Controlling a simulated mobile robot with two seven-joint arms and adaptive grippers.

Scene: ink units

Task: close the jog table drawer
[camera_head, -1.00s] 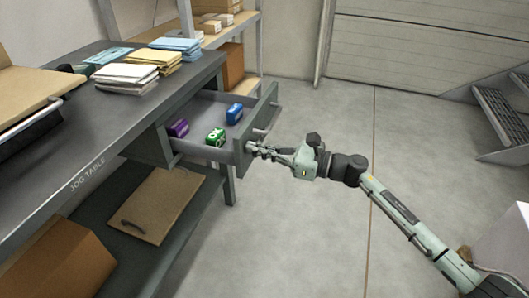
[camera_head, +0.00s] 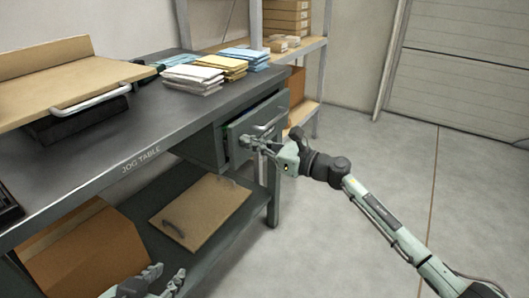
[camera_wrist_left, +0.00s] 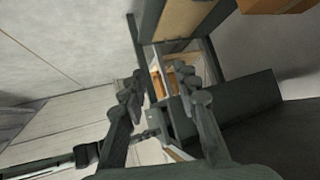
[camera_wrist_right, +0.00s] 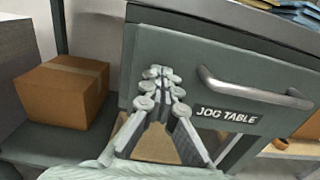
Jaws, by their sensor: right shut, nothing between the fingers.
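The jog table (camera_head: 180,115) has a grey drawer (camera_head: 270,113) at its right end. The drawer stands only slightly out, with a narrow dark gap behind its front; its contents are mostly hidden. In the right wrist view the drawer front (camera_wrist_right: 205,60) fills the middle, with a metal bar handle (camera_wrist_right: 255,93) and a JOG TABLE label. My right gripper (camera_head: 257,140) is shut and empty, its fingertips (camera_wrist_right: 160,74) at the drawer front, left of the handle. My left gripper (camera_head: 165,280) is low at the bottom of the head view; its fingers (camera_wrist_left: 165,90) are apart and empty.
A cardboard box (camera_head: 85,250) and a flat tan board (camera_head: 200,210) are on the lower shelf. Open floor (camera_head: 370,170) lies to the right.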

